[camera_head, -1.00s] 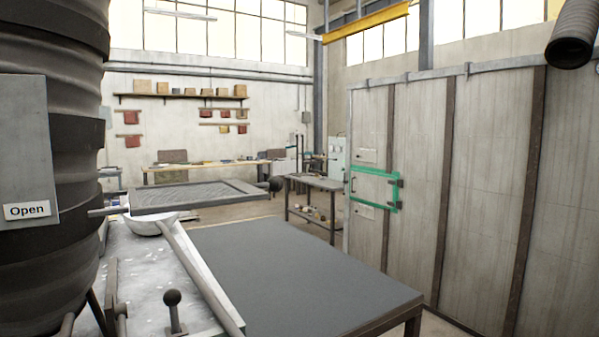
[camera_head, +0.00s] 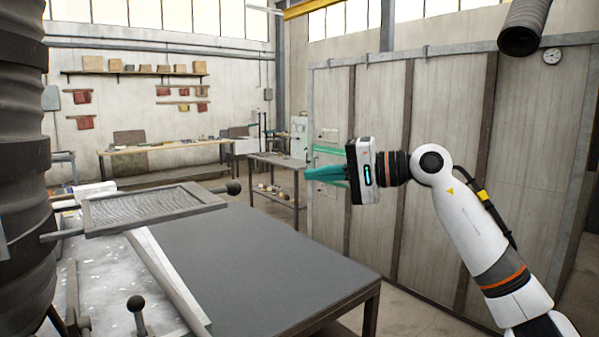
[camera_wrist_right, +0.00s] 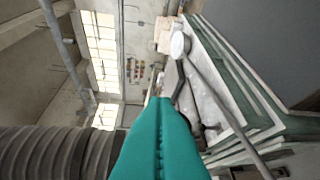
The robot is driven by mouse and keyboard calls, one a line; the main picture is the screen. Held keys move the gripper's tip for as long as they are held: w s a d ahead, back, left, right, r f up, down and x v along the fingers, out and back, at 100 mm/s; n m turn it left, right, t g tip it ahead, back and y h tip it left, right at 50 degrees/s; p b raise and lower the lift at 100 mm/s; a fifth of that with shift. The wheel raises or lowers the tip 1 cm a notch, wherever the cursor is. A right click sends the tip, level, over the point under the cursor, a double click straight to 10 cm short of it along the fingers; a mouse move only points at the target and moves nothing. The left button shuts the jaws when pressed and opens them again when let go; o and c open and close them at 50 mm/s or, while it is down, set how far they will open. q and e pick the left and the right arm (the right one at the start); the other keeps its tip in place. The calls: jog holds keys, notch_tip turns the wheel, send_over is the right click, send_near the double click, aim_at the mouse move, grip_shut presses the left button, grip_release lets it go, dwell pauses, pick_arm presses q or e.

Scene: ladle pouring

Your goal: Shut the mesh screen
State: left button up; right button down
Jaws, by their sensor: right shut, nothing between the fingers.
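The mesh screen (camera_head: 148,207) is a grey rectangular frame with mesh inside, at the left of the head view. It looks nearly level above the pale bench, with a black ball knob (camera_head: 233,188) at its right end. My right gripper (camera_head: 310,173), with teal fingers, is shut and empty. It is raised in the air to the right of the screen, well apart from it, with its fingers pointing left. The teal fingers fill the middle of the right wrist view (camera_wrist_right: 160,125). I cannot make out the screen clearly there. My left gripper is not in view.
A ribbed dark column (camera_head: 22,150) stands at far left; a ball-topped lever (camera_head: 136,305) stands up front.

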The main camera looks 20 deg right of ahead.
jog(key=w+a+f+p, duration=0.1)
jog(key=w+a+p, duration=0.4)
jog(key=a, duration=0.5)
jog(key=shift+a+f+p, duration=0.15)
jog(key=shift+f+p, duration=0.25)
jog(key=shift+p, duration=0.05)
jog(key=shift+w, duration=0.2)
